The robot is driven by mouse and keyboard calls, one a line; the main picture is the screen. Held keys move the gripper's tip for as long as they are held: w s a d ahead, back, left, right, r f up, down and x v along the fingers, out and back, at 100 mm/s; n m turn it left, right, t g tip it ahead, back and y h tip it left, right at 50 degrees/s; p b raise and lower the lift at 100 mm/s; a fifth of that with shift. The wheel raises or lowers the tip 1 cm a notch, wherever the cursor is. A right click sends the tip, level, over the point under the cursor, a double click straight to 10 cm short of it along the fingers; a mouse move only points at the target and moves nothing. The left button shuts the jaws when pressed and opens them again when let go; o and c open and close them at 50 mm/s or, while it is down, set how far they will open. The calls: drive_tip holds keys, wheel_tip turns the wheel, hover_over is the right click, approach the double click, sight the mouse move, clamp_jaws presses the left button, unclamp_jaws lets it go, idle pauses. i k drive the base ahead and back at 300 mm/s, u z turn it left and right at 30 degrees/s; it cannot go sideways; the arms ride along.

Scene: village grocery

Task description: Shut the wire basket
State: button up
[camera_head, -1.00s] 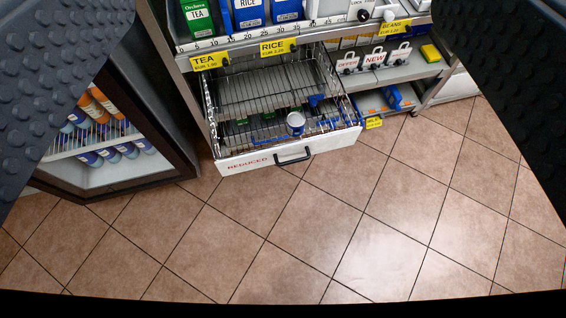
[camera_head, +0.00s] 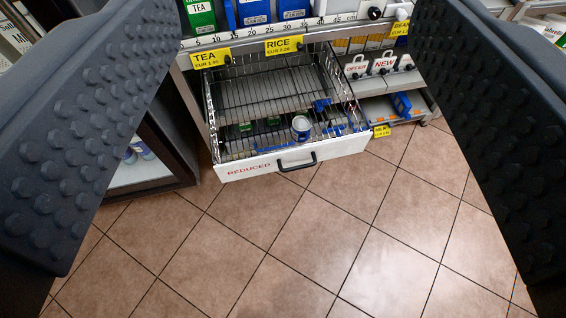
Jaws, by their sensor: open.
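The wire basket (camera_head: 238,172) is a pulled-out drawer under the shelf, with wire sides and a white front panel marked REDUCED. A black handle (camera_head: 297,166) sits on that front. Inside the basket lie a small blue and white can (camera_head: 301,126), some blue items and dark green items. My gripper (camera_head: 290,235) shows as two dark, studded fingers at the left and right edges of the view. They are wide apart with nothing between them. The basket lies beyond them, and neither finger seems to touch it.
A dark-framed fridge (camera_head: 150,170) stands left of the basket. Shelves with TEA (camera_head: 210,58) and RICE (camera_head: 283,46) labels are above it. A lower shelf with a blue item (camera_head: 401,104) is to the right. The tiled floor (camera_head: 300,235) in front is clear.

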sight(301, 157)
drive_tip(key=z, duration=0.45)
drive_tip(key=k, duration=1.2)
drive_tip(key=u, duration=0.9)
drive_tip(key=i, duration=1.05)
